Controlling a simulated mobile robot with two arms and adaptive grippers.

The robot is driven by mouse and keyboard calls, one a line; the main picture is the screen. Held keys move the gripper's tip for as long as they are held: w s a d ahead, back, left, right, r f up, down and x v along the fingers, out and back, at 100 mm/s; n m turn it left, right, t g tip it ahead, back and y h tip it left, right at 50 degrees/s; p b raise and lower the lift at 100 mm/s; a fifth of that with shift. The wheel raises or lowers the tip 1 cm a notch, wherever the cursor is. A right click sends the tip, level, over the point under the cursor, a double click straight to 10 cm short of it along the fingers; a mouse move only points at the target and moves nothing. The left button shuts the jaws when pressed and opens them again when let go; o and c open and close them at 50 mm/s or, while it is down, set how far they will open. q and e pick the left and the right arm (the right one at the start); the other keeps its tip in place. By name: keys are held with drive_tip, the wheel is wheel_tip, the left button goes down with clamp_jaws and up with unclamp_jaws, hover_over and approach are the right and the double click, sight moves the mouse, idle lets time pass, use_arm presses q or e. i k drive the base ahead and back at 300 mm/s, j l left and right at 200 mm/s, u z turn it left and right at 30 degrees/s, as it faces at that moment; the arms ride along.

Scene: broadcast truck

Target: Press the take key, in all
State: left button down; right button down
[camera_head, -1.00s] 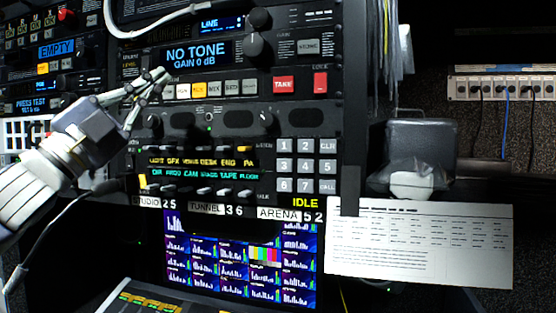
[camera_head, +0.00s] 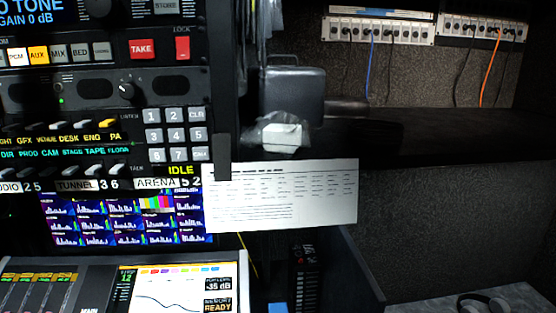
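The red TAKE key (camera_head: 142,49) sits on the upper rack unit at the upper left of the head view. It is lit red with white lettering. A red LOCK switch (camera_head: 182,48) is just to its right. A row of keys to its left includes a lit orange AUX key (camera_head: 38,55) and a MIX key (camera_head: 58,53). The unit's display (camera_head: 30,14) is cut off by the left edge and shows "GAIN 0 dB". Neither of my grippers is in the view.
Below are a numeric keypad (camera_head: 175,134), a meter screen (camera_head: 110,222) and a mixing console (camera_head: 180,285). A paper sheet (camera_head: 290,195) hangs right of the rack. Patch panels (camera_head: 380,30) with blue and orange cables are at the back. Headphones (camera_head: 485,302) lie at lower right.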

sight(140, 49)
drive_tip(key=k, duration=1.5)
